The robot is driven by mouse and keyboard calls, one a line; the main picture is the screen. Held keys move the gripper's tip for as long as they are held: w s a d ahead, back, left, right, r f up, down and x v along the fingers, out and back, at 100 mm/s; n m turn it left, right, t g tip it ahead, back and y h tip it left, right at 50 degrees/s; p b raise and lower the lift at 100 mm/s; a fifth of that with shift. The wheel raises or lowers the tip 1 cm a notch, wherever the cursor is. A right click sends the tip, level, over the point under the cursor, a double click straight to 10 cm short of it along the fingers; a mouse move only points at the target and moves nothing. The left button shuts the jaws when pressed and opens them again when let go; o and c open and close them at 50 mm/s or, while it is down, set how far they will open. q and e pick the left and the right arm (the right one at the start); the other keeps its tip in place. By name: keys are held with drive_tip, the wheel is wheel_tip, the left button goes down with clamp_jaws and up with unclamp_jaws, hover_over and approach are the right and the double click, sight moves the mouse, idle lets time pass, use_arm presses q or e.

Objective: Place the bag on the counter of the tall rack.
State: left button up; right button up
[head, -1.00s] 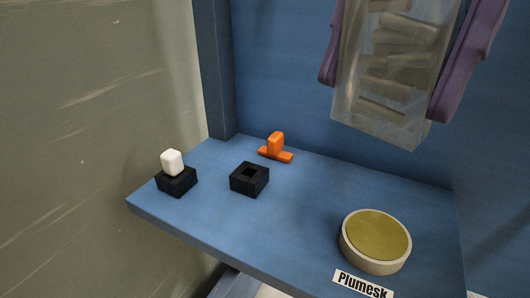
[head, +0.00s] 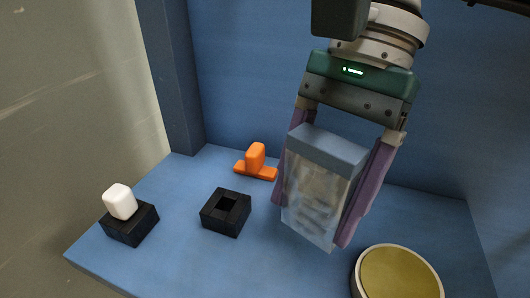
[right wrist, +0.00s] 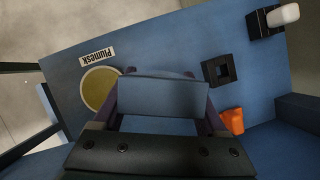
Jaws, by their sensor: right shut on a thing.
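The bag (head: 318,190) is a clear pouch with a blue top band and tan pieces inside. My right gripper (head: 322,210) is shut on it, with a purple finger on each side. The bag hangs upright over the blue counter (head: 185,258) of the rack; I cannot tell whether its bottom touches. In the right wrist view the bag's blue top (right wrist: 163,97) shows between the fingers and hides the counter below it. My left gripper is not in view.
On the counter stand an orange piece (head: 256,163), a black square block with a hole (head: 226,212), a black block (head: 131,224) with a white cap (head: 120,202), and a round olive-topped tin (head: 400,274). A "Plumesk" label (right wrist: 97,54) is at the front edge. Bare counter lies between the square block and the tin.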

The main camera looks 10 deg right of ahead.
sight(310, 231)
drive_tip(key=shift+f, duration=2.7)
drive_tip(key=shift+f, duration=0.1)
drive_tip(key=shift+f+b, duration=0.15)
drive_tip(key=shift+b, duration=0.25)
drive_tip(key=o, duration=1.4)
drive_tip(key=shift+r, duration=0.2)
